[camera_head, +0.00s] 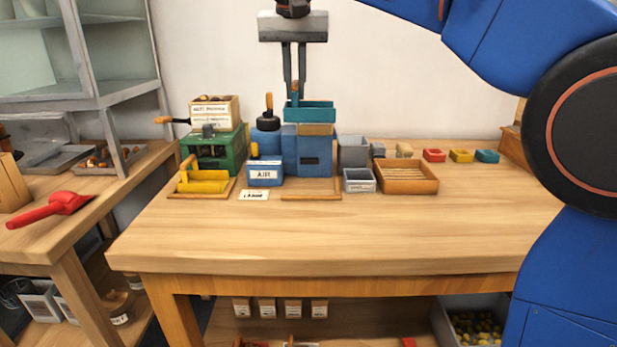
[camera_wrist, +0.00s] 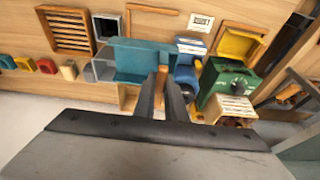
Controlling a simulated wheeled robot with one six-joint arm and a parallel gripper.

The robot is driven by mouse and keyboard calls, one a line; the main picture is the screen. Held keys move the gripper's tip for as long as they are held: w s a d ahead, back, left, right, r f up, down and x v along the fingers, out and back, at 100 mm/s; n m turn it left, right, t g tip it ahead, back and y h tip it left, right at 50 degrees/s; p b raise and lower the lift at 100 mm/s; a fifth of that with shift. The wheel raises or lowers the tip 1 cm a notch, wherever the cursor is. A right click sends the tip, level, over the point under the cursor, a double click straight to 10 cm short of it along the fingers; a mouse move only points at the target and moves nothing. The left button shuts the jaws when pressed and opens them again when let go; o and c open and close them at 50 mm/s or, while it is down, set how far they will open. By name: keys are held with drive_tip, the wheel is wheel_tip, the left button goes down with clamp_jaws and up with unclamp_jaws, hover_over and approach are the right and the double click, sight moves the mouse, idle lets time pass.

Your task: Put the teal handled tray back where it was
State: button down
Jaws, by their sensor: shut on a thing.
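The teal tray (camera_head: 312,113) is at the top of the blue machine (camera_head: 313,158). I cannot tell whether it touches the wooden piece (camera_head: 316,130) below it. My gripper (camera_head: 295,93) points straight down and is shut on the tray's handle at the tray's left end. In the wrist view the teal tray (camera_wrist: 138,58) lies beyond my gripper (camera_wrist: 163,80) and hides most of the machine. An empty wooden frame (camera_head: 312,198) lies on the table in front of the blue machine. It also shows in the wrist view (camera_wrist: 150,10).
A yellow tray (camera_head: 203,186) sits on a similar frame by the green machine (camera_head: 222,158). A blue bin (camera_head: 265,180), grey bins (camera_head: 353,152) and a wooden crate (camera_head: 405,188) stand nearby. Small coloured trays (camera_head: 461,156) are at the right. The table's front is clear.

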sight(295, 116)
drive_tip(key=shift+w+f, duration=0.1)
drive_tip(key=shift+w, duration=0.15)
wheel_tip(295, 116, down, 18)
drive_tip(key=shift+r, duration=0.15)
idle(0.3)
drive_tip(key=c, duration=1.8)
unclamp_jaws()
drive_tip(key=v, duration=1.2)
